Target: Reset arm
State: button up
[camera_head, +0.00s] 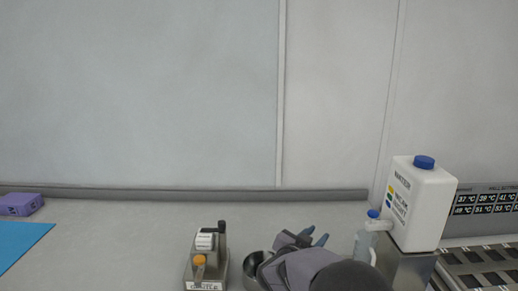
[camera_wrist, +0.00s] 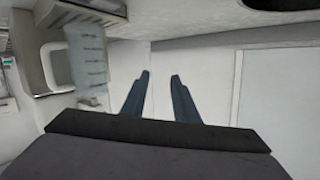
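My gripper (camera_head: 314,237) shows at the lower middle of the head view, above the table, with its blue-grey fingers pointing away from the camera. In the wrist view, the two fingers of my gripper (camera_wrist: 160,88) stand apart with a clear gap between them. Nothing is held between them. My arm's dark rounded link hides part of the table at the bottom of the head view.
A purple box (camera_head: 20,204) and blue sheet (camera_head: 18,240) lie far left.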

jog(key=s+a+f+n+g+y, duration=0.1)
jog(key=s+a+n+y, duration=0.1)
jog(key=s+y, duration=0.1)
jog(key=s+a+f+n+g+y+p, duration=0.1)
jog(key=s+a+f+n+y, duration=0.1)
jog(key=s, duration=0.3)
jog(key=s+a+f+n+g+y+p, duration=0.1)
jog(key=s+a+f+n+g+y, duration=0.1)
jog(key=s+a+n+y, duration=0.1)
jog(key=shift+s+a+y, duration=0.35)
jog(key=shift+s+y, duration=0.35)
jog(key=shift+y, duration=0.1)
jog(key=s+d+f+g, duration=0.1)
jog(key=s+d+g, duration=0.1)
jog(key=s, duration=0.6)
jog(key=s+d+f+n+g+p, duration=0.1)
jog(key=s+d+f+g, duration=0.1)
jog(key=s, duration=0.6)
jog(key=s+d+f+n+g+h+p, duration=0.1)
jog(key=s+g, duration=0.3)
jog(key=s, duration=0.4)
jog(key=shift+s+d+f+g, duration=0.3)
jog(key=shift+d+f, duration=0.1)
jog(key=shift+f, duration=0.15)
